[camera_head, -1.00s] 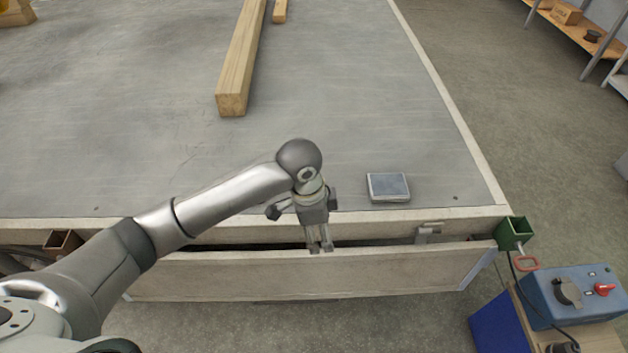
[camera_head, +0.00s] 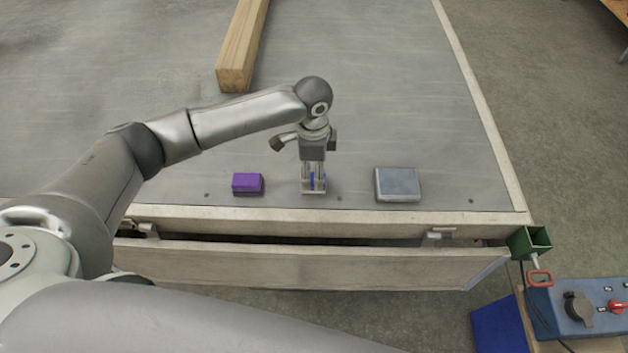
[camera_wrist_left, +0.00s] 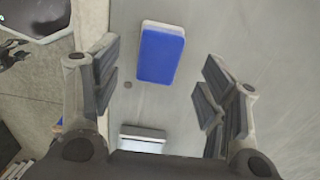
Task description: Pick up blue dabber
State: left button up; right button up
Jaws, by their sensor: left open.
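The blue dabber (camera_wrist_left: 160,56), a blue block with a pale edge, lies on the grey deck between the spread fingers of my left gripper (camera_wrist_left: 158,95) in the left wrist view. No grip on the dabber shows. My right gripper is not in view.
A purple block (camera_head: 247,183) lies left of the gripper, and a grey-blue box (camera_head: 398,184) lies to its right. A long wooden beam (camera_head: 241,50) lies farther back. The hinged front board (camera_head: 310,268) leaves a gap at the deck edge.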

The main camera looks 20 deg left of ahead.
aim_at(313, 178)
pick_arm(q)
notch_tip(313, 178, down, 4)
jog(key=shift+r, duration=0.1)
jog(key=shift+f, duration=0.3)
jog(key=shift+d, duration=0.1)
jog(key=shift+c, duration=2.6)
jog(key=c, duration=0.6)
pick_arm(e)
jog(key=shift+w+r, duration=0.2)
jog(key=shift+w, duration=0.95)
